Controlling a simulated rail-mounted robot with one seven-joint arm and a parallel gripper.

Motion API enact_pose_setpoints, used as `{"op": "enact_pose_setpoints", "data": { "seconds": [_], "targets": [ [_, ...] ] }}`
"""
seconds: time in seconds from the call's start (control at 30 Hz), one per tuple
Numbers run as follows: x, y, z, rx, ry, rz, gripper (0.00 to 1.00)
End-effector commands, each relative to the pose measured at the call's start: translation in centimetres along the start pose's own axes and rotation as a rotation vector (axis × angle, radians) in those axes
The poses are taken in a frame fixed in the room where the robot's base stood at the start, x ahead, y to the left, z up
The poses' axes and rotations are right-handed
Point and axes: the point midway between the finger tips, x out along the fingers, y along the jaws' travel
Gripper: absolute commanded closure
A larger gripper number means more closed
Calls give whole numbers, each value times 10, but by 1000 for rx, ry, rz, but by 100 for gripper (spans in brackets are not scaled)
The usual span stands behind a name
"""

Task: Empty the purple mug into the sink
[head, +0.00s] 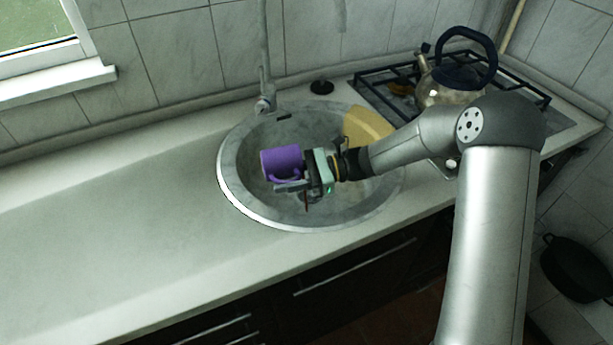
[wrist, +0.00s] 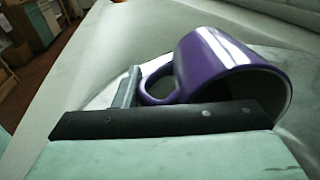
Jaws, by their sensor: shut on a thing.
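The purple mug (head: 281,162) is held over the round metal sink (head: 240,198) in the head view. My gripper (head: 292,184) comes from the right and is shut on the mug. In the wrist view the purple mug (wrist: 218,62) lies tilted on its side, its dark mouth facing the lower right. Its handle is beside the finger of my gripper (wrist: 130,92). The mug's inside is mostly dark, and I cannot tell whether anything is in it. No falling contents show.
A faucet (head: 265,100) stands behind the sink. A tan board or cover (head: 366,124) lies at the sink's right side. A kettle (head: 450,88) stands on the gas stove (head: 385,100) at the back right. The counter (head: 120,210) on the left is clear.

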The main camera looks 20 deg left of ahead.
Motion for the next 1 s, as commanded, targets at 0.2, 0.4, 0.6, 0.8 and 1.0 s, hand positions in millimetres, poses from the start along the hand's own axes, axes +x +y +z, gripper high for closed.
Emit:
{"op": "enact_pose_setpoints", "data": {
  "seconds": [0.2,0.4,0.6,0.8,1.0],
  "targets": [
    [-1,0,1,0,-26,0,100],
    [-2,0,2,1,-48,0,100],
    [-3,0,4,0,-70,-1,100],
    [-4,0,10,0,-91,-1,100],
    [-5,0,15,1,-114,0,100]
  ]
}}
